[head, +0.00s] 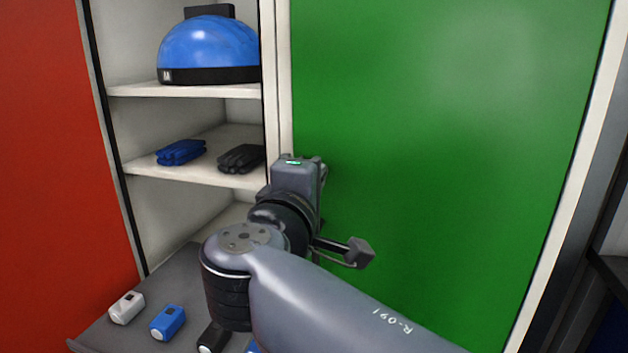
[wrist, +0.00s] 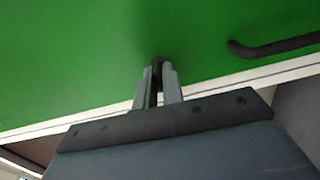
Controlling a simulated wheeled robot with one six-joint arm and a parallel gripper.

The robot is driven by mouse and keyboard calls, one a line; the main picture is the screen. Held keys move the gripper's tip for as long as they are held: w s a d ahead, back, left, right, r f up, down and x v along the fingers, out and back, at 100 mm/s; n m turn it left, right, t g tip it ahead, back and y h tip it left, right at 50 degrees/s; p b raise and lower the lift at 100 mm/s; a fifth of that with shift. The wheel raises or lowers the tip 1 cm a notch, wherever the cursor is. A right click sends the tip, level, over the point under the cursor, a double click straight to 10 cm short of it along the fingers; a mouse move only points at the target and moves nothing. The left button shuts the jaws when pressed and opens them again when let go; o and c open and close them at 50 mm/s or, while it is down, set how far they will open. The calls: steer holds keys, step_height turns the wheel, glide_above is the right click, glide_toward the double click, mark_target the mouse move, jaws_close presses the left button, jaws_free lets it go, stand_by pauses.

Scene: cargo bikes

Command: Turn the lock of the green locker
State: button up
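The green locker's door (head: 440,130) fills the right half of the head view, and it appears closed. In the wrist view the green door (wrist: 80,60) spans the top, with its pale edge below. A small dark lock knob (wrist: 157,62) stands out from the door. My gripper (wrist: 158,75) points at the door, with its two grey fingers close together and the knob between their tips. It appears shut on the knob. In the head view my wrist hides the fingertips and the lock. The knob's turn angle cannot be told.
A dark bar handle (wrist: 275,46) is on the green door, right of the fingers. Open shelves left of the door hold a blue helmet (head: 210,50), blue gloves (head: 181,152) and black gloves (head: 241,158). A grey ledge below bears a white device (head: 127,308) and a blue one (head: 168,322).

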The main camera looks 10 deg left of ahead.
steer(key=o, duration=0.4)
steer(key=s, duration=1)
steer(key=shift+s+a, duration=0.25)
steer(key=shift+s, duration=0.15)
steer(key=w, duration=1)
steer(key=shift+w+d, duration=0.25)
steer(key=shift+w, duration=0.15)
steer(key=shift+s, duration=0.1)
